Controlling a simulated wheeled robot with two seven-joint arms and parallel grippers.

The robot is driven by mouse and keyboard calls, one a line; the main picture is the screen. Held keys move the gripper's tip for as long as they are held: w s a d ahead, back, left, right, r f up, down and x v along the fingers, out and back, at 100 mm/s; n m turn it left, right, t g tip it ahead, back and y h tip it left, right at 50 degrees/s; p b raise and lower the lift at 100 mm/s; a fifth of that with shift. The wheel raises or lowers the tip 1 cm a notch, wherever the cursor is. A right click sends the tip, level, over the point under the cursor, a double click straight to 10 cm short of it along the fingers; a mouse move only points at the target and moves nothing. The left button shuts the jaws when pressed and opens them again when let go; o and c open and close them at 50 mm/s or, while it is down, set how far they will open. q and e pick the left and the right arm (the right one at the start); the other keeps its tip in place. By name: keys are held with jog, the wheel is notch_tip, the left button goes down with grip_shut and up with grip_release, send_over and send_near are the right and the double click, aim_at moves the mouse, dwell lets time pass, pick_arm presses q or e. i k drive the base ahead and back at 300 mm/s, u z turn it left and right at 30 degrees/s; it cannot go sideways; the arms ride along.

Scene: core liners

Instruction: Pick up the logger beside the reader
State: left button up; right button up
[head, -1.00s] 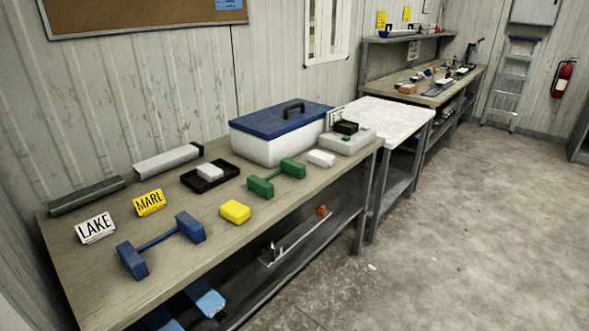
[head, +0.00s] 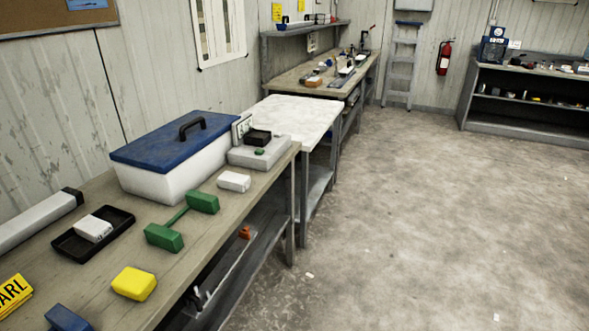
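A small white box (head: 234,181), which looks like the logger beside the reader, lies on the near workbench (head: 205,238). Just behind it stands a pale grey device (head: 246,156), apparently the reader, with a black block (head: 258,137) and a small green part on top. A small sign (head: 241,128) stands at its back left. A similar white box (head: 93,228) lies in a black tray (head: 66,242) further left. Neither of my grippers is in view.
A blue-lidded white cooler (head: 165,172), a green dumbbell-shaped piece (head: 165,237) and a yellow block (head: 134,283) share the bench. A white-topped table (head: 295,118) adjoins its far end. Open concrete floor (head: 420,220) lies to the right.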

aim_at(239, 183)
jog(key=z, duration=0.1)
jog(key=i, duration=0.95)
jog(key=u, duration=1)
jog(key=i, duration=0.5)
jog(key=u, duration=0.55)
